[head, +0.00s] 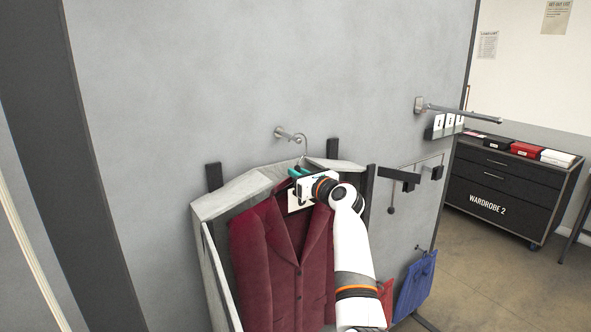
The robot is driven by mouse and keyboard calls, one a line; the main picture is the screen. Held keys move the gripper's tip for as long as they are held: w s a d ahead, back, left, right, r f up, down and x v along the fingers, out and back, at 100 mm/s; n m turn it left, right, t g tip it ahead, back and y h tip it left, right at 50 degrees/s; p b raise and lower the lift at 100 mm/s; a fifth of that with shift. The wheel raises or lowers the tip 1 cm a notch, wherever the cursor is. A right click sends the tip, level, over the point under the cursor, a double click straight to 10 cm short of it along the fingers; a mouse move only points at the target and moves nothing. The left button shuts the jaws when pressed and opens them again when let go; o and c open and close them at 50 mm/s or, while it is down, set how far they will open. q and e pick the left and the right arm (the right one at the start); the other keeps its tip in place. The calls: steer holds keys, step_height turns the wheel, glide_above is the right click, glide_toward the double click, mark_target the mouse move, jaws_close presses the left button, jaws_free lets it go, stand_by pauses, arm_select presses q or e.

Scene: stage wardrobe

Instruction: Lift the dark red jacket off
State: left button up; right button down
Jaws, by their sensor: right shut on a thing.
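The dark red jacket (266,262) hangs upright on a hanger, with its buttoned front facing me. The hanger's thin metal hook (306,147) rises above the collar to the tip of a metal wall peg (287,134). I cannot tell whether the hook still bears on the peg. My right gripper (295,172) is shut at the hanger's neck, just below the hook, with teal fingertips showing. My right arm hides the jacket's right side and part of the collar. My left gripper is out of view.
A grey angled panel surround (236,194) stands around the jacket's shoulders and left side. A metal rail arm (465,112) juts from the wall at right. A blue garment (416,285) hangs low right. The black Wardrobe 2 drawer unit (505,190) stands beyond.

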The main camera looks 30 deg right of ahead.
steer(key=s+p, duration=0.2)
steer(key=s, duration=0.1)
steer(key=s+p, duration=0.1)
steer(key=s, duration=0.1)
steer(key=shift+s+d+r, duration=0.2)
steer(key=shift+s+d, duration=0.05)
steer(key=shift+d, duration=0.15)
stand_by(0.4)
stand_by(0.4)
steer(key=s+d, duration=0.2)
steer(key=s, duration=1.3)
steer(key=shift+s+d, duration=0.15)
steer(key=shift+s, duration=0.2)
